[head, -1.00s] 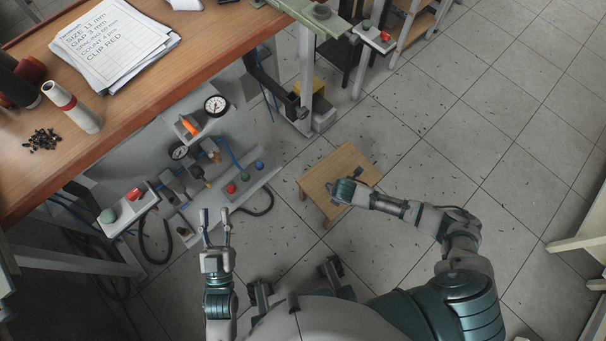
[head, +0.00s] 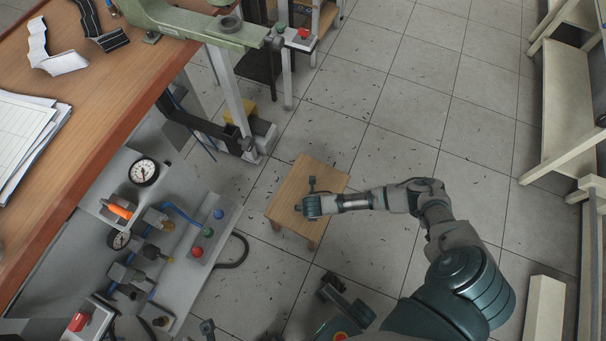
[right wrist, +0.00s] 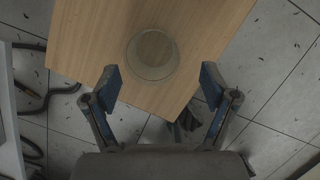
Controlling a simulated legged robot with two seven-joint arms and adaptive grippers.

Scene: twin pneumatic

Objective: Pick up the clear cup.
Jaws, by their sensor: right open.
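The clear cup (right wrist: 152,53) shows in the right wrist view as a round see-through rim with wood visible through it. It stands on a small wooden stool (right wrist: 90,35), which is also in the head view (head: 285,195). My right gripper (right wrist: 160,82) is open, its two blue-padded fingers apart, with the cup just ahead of and between the fingertips, not gripped. In the head view my right gripper (head: 306,196) is over the stool, and I cannot make out the cup there. Only a tip of my left gripper (head: 207,328) shows at the bottom edge.
A workbench (head: 110,90) with papers (head: 25,135) fills the left. Below it is a pneumatic panel (head: 205,260) with gauges, knobs and hoses. A pale shelf (head: 565,110) stands at the right. Tiled floor around the stool is mostly clear.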

